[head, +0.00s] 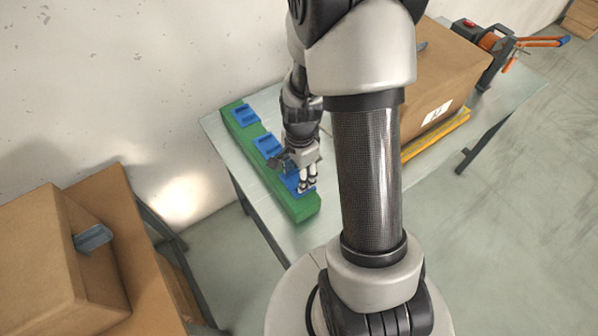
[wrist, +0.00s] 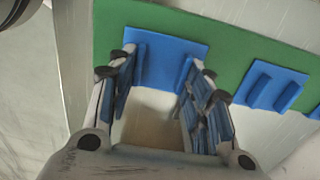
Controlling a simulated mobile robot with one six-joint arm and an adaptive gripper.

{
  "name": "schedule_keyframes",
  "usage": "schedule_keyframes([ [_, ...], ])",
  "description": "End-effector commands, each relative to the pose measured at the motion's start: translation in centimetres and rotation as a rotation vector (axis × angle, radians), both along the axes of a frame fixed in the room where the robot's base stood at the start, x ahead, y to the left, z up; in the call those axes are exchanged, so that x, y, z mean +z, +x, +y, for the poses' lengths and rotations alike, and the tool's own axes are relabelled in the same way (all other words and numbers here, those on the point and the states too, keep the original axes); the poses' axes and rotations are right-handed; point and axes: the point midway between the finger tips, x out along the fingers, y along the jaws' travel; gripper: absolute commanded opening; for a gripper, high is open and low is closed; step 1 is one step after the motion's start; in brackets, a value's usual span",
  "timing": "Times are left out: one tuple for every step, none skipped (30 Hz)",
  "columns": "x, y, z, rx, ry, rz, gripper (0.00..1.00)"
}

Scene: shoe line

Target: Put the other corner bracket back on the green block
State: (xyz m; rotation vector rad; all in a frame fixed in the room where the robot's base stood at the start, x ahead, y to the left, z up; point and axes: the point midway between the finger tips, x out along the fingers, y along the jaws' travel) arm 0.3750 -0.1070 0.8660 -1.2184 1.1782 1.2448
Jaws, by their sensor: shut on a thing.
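The green block (head: 296,207) is a long bar on the table, running diagonally in the head view; it also shows in the wrist view (wrist: 222,42). My gripper (head: 307,186) is over its near end. In the wrist view its fingers (wrist: 163,62) are shut on the two upright ribs of a blue corner bracket (wrist: 162,52). The bracket's flat plate lies against or just above the green block; I cannot tell which. Two like blue brackets (head: 268,145) (head: 244,115) sit farther along the block. My fingers hide part of the held one in the head view.
The pale table (head: 262,100) has a large cardboard box (head: 455,75) behind my arm, with a yellow piece (head: 435,135) beside it. An orange-handled tool (head: 510,42) lies at the far right. More cardboard boxes (head: 35,262) stand at the left, apart from the table.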

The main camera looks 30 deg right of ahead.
Motion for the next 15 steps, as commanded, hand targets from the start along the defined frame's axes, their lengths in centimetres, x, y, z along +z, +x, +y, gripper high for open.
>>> schedule_keyframes([
  [-0.01, 0.0, 0.0, 0.0, 0.0, 0.0, 0.22],
  [-0.01, 0.0, 0.0, 0.0, 0.0, 0.0, 0.22],
  [0.0, 0.0, 0.0, 0.0, 0.0, 0.0, 0.22],
  [0.0, 0.0, 0.0, 0.0, 0.0, 0.0, 0.22],
  [0.0, 0.0, 0.0, 0.0, 0.0, 0.0, 0.22],
  [0.0, 0.0, 0.0, 0.0, 0.0, 0.0, 0.22],
  [0.0, 0.0, 0.0, 0.0, 0.0, 0.0, 0.22],
  [0.0, 0.0, 0.0, 0.0, 0.0, 0.0, 0.47],
  [0.0, 0.0, 0.0, 0.0, 0.0, 0.0, 0.49],
  [0.0, 0.0, 0.0, 0.0, 0.0, 0.0, 0.51],
  [0.0, 0.0, 0.0, 0.0, 0.0, 0.0, 0.53],
  [0.0, 0.0, 0.0, 0.0, 0.0, 0.0, 0.56],
  [0.0, 0.0, 0.0, 0.0, 0.0, 0.0, 0.58],
  [0.0, 0.0, 0.0, 0.0, 0.0, 0.0, 0.6],
  [0.0, 0.0, 0.0, 0.0, 0.0, 0.0, 0.63],
])
